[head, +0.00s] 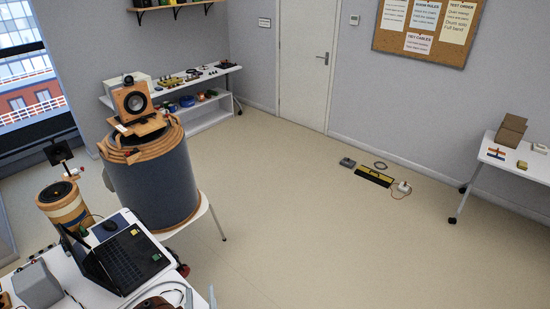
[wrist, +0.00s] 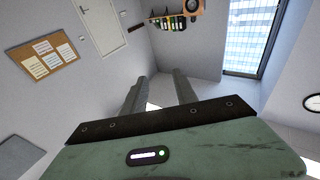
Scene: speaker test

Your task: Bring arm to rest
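My gripper (wrist: 160,75) shows in the wrist view, with two grey fingers reaching out past a dark plate and a green housing. The fingers stand apart and nothing is held between them. The fingers touch nothing that I can see. My arm and gripper do not show in the head view.
In the head view, a speaker (head: 132,101) stands on a big blue-grey drum (head: 160,185). A laptop (head: 128,262) sits on the near table at lower left. A yellow-black strip (head: 374,177) and cables lie on the floor. The middle floor is clear.

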